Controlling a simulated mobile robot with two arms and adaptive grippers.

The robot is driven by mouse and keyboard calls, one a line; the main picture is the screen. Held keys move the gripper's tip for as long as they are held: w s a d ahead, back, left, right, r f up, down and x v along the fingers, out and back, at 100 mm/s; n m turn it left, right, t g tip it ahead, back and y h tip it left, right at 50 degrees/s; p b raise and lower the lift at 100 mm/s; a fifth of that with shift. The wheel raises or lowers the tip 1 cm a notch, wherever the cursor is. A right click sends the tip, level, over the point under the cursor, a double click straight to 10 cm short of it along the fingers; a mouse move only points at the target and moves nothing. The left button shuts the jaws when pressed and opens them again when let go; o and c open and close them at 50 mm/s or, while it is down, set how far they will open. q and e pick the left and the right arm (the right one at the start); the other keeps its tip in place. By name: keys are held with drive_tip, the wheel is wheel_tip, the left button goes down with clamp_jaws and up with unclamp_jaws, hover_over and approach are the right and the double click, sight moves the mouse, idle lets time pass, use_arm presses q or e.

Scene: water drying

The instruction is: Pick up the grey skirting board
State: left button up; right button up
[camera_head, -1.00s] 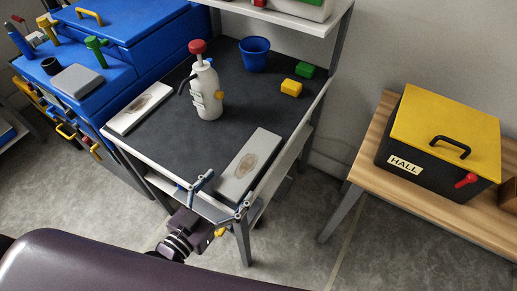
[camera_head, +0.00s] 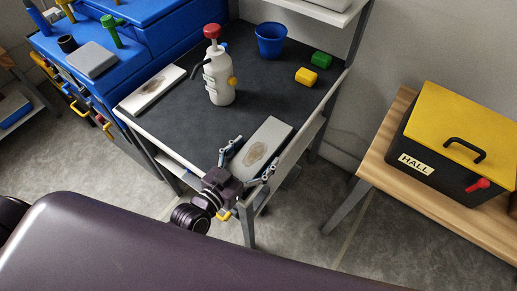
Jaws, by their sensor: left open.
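The grey skirting board (camera_head: 274,135) is a flat grey slab with a brown stain. It lies at the right front of the dark-topped table (camera_head: 181,117). My left gripper (camera_head: 249,159) is open at the near end of this board, with one finger to either side of it in the picture. I cannot tell whether the fingers touch the board or how high they are. A second, whiter board (camera_head: 166,80) with a brown stain lies along the table's left edge. My right gripper is not in view.
A white spray bottle (camera_head: 220,85) with a red top stands mid-table. Behind it are a blue bucket (camera_head: 271,42), a green block (camera_head: 321,60) and a yellow block (camera_head: 306,77). A blue tool cabinet (camera_head: 125,40) stands left. A HALL toolbox (camera_head: 455,130) sits on a wooden bench at right.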

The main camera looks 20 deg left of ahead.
use_arm(q)
drive_tip(key=shift+c, duration=0.7)
drive_tip(key=c, duration=1.4)
drive_tip(key=shift+r, duration=0.15)
